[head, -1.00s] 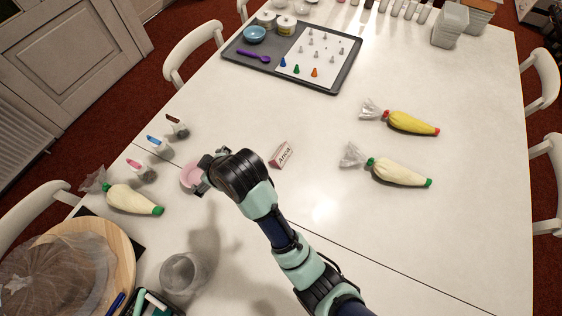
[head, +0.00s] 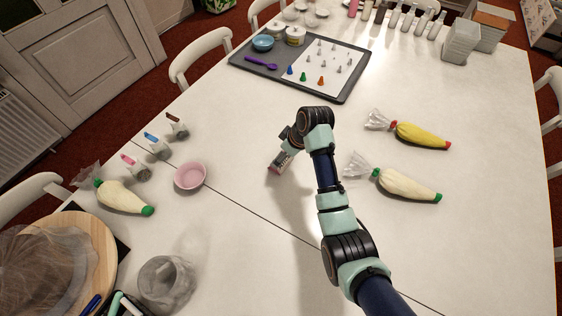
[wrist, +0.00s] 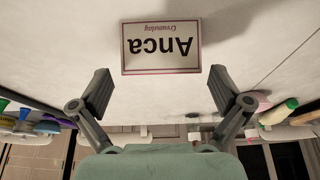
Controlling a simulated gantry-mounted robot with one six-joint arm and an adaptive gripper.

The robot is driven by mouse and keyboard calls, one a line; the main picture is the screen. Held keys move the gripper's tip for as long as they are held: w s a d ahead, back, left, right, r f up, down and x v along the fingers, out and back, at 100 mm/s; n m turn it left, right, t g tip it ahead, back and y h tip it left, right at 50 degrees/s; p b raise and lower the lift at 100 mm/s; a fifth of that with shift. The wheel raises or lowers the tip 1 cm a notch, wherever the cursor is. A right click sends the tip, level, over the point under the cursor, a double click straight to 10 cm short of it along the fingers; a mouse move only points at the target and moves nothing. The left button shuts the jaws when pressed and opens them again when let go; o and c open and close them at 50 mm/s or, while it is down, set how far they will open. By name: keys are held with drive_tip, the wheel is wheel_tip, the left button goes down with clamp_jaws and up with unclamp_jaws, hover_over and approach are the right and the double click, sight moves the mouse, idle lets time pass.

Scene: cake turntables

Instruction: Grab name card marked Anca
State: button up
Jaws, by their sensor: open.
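The name card marked Anca (wrist: 161,47) stands on the table, white with a pink edge, and shows upside down in the wrist view. My gripper (wrist: 161,92) is open, with one finger off to each side of the card's width and the card just beyond the fingertips, not clasped. In the head view, my gripper (head: 280,163) is low over the middle of the table and mostly hides the card.
A pink bowl (head: 190,175) stands to the left. Two piping bags, yellow (head: 422,135) and cream (head: 408,186), lie to the right. A dark tray (head: 258,70) with nozzles is behind. Table around the card is clear.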

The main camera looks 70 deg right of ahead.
drive_tip(key=b+x, duration=0.1)
drive_tip(key=x, duration=0.2)
drive_tip(key=shift+s+a+f, duration=0.1)
drive_tip(key=shift+f, duration=0.05)
drive_tip(key=c, duration=0.5)
wheel_tip(320, 180, up, 20)
drive_tip(key=p, duration=0.7)
